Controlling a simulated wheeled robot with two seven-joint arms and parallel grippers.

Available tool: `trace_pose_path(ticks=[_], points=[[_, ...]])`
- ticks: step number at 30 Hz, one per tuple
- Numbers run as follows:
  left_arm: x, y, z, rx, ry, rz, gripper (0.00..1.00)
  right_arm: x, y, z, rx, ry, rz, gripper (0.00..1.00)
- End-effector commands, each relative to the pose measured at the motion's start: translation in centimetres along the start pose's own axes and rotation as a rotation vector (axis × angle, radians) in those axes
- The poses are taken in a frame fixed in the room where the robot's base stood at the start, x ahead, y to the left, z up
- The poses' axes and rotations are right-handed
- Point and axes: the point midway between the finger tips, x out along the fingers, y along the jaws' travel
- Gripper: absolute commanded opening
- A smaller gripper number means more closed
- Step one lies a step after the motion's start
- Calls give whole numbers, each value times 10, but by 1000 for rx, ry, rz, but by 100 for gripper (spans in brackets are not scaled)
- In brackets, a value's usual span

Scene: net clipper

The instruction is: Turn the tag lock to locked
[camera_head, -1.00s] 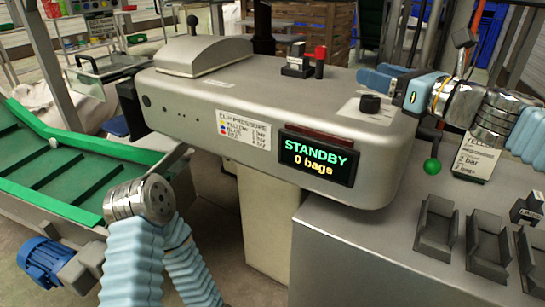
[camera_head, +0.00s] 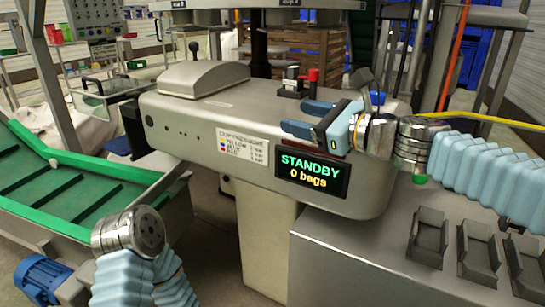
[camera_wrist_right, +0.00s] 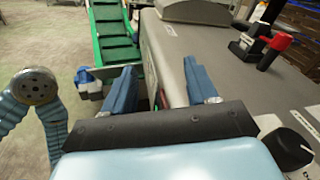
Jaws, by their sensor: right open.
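The grey clipper machine (camera_head: 225,110) carries a black fitting with a red-topped lever (camera_head: 313,76), which also shows at the upper right of the right wrist view (camera_wrist_right: 278,42). A black round knob (camera_wrist_right: 288,148) sits on the machine top at the lower right of that view; in the head view my right gripper and arm hide it. I cannot tell which control is the tag lock. My right gripper (camera_head: 296,115) is open and empty over the machine's front edge, above the display and apart from both controls. Its spread fingers (camera_wrist_right: 160,74) show in the wrist view. My left gripper is not in view.
The display (camera_head: 312,174) reads "STANDBY 0 bags". A green conveyor (camera_head: 75,175) stands at left. A grey bench with several holders (camera_head: 428,235) is at lower right. A black-knobbed lever (camera_head: 194,48) rises behind the machine's hood.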

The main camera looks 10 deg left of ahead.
Motion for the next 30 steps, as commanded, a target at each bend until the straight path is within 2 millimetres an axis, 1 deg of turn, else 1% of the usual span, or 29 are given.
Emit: trace_pose_path(ticks=[1,6,9,12,18,30], points=[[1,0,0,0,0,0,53,7,10,-2,-27,3,18,58],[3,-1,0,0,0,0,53,28,37,-16,-131,33,70,58],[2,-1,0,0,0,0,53,34,44,-33,-178,67,86,58],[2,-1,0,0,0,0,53,39,51,-45,-216,90,103,58],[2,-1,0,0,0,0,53,43,57,-57,-255,113,119,58],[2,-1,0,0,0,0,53,44,58,-58,-260,115,121,58]])
